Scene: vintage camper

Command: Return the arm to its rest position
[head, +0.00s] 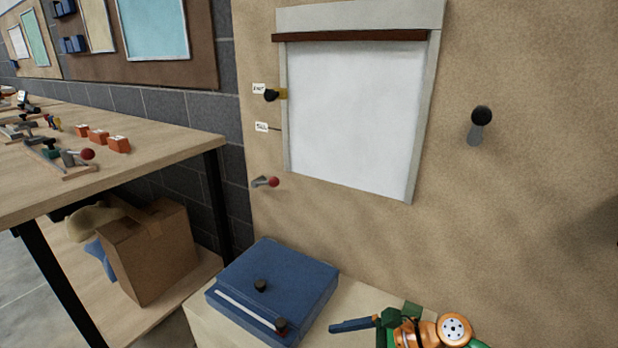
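My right arm shows at the bottom right edge, with orange and green links and a round white cap. Its gripper (340,326) points left, low in front of the panel and just right of the blue box. A dark blue finger shows, but I cannot tell whether the gripper is open or shut. Nothing is visibly held in it. My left arm and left gripper are not in view.
A blue box (285,277) with a slot and dark knobs sits on a pale ledge (200,314). The tan panel (530,220) carries a framed white board (355,120), a black knob (481,115) and a red-tipped lever (272,182). A workbench (160,140) stands left.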

